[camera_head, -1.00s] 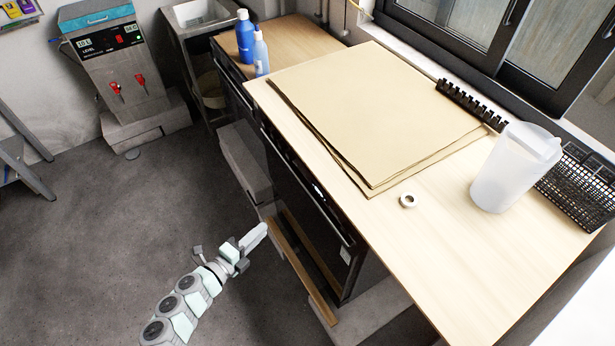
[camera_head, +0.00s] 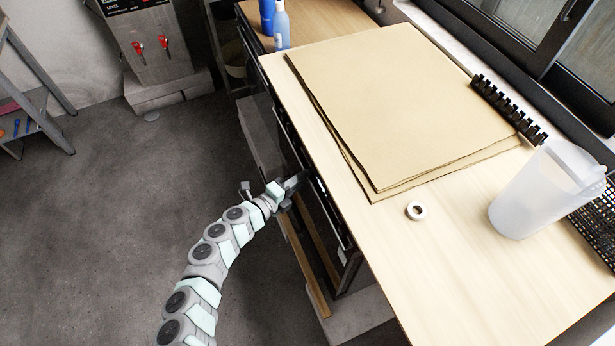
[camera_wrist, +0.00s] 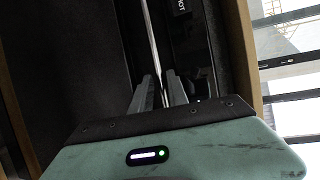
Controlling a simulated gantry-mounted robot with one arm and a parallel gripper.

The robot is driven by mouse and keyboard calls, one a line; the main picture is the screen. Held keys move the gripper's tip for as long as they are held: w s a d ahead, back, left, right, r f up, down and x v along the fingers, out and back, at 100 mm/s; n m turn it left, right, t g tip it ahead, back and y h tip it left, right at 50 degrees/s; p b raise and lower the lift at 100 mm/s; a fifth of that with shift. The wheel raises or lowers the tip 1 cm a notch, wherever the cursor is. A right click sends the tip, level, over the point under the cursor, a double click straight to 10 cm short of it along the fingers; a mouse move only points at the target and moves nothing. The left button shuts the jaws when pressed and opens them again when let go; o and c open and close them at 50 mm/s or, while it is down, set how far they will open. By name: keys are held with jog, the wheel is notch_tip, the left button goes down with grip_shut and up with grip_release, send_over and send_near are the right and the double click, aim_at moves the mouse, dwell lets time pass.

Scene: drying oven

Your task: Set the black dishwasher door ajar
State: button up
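The black dishwasher door (camera_head: 322,225) is the dark front under the wooden worktop in the head view. It looks shut, but my arm hides part of it. A long bar handle (camera_head: 346,238) runs along its upper edge. My gripper (camera_head: 298,182) is at the door front, close to this handle. In the wrist view the metallic handle (camera_wrist: 153,45) runs down between the two fingers of my gripper (camera_wrist: 161,85). The fingers stand apart, one on each side of it, with a gap visible. The matte door panel (camera_wrist: 85,60) fills the left there.
Wooden strips (camera_head: 320,290) lie low by the door. The floor (camera_head: 120,240) to the left is clear.

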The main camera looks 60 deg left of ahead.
jog(key=shift+x, duration=1.25)
jog(key=shift+c, duration=0.6)
grip_shut()
